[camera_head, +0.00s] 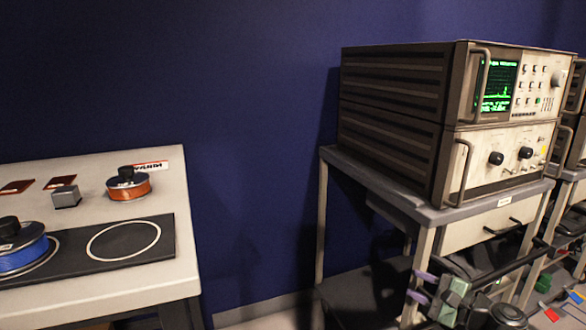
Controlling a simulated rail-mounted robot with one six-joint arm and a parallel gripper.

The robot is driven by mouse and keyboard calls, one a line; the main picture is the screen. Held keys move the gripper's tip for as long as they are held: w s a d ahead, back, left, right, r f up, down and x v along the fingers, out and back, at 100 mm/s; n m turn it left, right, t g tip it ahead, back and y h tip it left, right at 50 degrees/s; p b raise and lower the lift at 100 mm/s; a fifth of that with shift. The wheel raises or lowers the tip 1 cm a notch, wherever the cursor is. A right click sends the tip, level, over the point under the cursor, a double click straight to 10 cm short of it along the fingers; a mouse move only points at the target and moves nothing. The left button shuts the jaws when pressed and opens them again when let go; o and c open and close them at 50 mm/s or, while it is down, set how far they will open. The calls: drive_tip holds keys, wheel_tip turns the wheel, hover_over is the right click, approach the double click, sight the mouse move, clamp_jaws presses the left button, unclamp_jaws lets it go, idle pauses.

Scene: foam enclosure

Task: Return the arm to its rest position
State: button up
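A pale bench (60,170) at left has a black mat (185,235), a blue spool (22,255), an orange spool (128,188) and a small grey block (66,196). Stacked instruments (470,170) stand on a cart (340,165) at right. Dark and green equipment crowds the lower right.

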drive_tip(key=s+a+f+n+g+h+p, duration=0.1)
drive_tip(key=s+a+f+n+g+h, duration=0.25)
drive_tip(key=f+n+g+h, duration=0.3)
drive_tip(key=s+a+f+n+g+h+p, duration=0.2)
drive_tip(key=s+f+n+g+h, duration=0.25)
drive_tip(key=f+n+g, duration=0.2)
drive_tip(key=a+n+h, duration=0.1)
drive_tip(key=a+n, duration=0.2)
drive_tip(key=a, duration=0.3)
wheel_tip(320, 180, up, 38)
drive_tip(key=p, duration=3.8)
drive_tip(key=shift+w+d, duration=0.15)
drive_tip(key=shift+w, duration=0.25)
drive_tip(key=shift+f, duration=0.1)
